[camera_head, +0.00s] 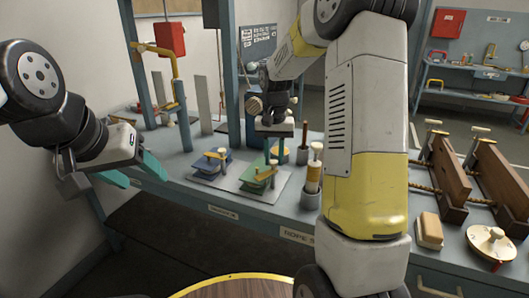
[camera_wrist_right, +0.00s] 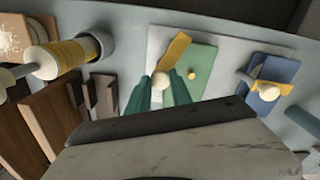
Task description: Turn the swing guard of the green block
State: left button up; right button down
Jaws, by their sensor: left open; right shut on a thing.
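The green block (camera_head: 255,176) sits on a pale plate on the blue-grey bench, and it shows in the right wrist view (camera_wrist_right: 204,62). Its yellow swing guard (camera_wrist_right: 176,48) lies slantwise near the block's left edge in that view, with a pale round knob (camera_wrist_right: 160,80) at its near end. My right gripper (camera_head: 271,158) reaches down over the block. In the wrist view its green fingers (camera_wrist_right: 161,86) are shut on the knob, one on each side. My left gripper (camera_head: 136,173) is open and empty at the bench's left end, away from the block.
A blue block (camera_head: 212,166) with its own yellow guard stands close to the left of the green one. A holder with a yellow-wrapped rod (camera_head: 313,178) stands to the right. Wooden clamp boards (camera_head: 452,185) are farther right. Blue posts rise behind.

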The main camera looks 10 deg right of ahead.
aim_at(273, 161)
jog(key=shift+m, duration=1.9)
jog(key=c, duration=1.1)
grip_release()
jog(key=shift+c, duration=0.2)
jog(key=shift+r, duration=0.15)
notch_tip(273, 161, up, 8)
jog(key=shift+f, duration=0.2)
jog(key=shift+f, duration=0.1)
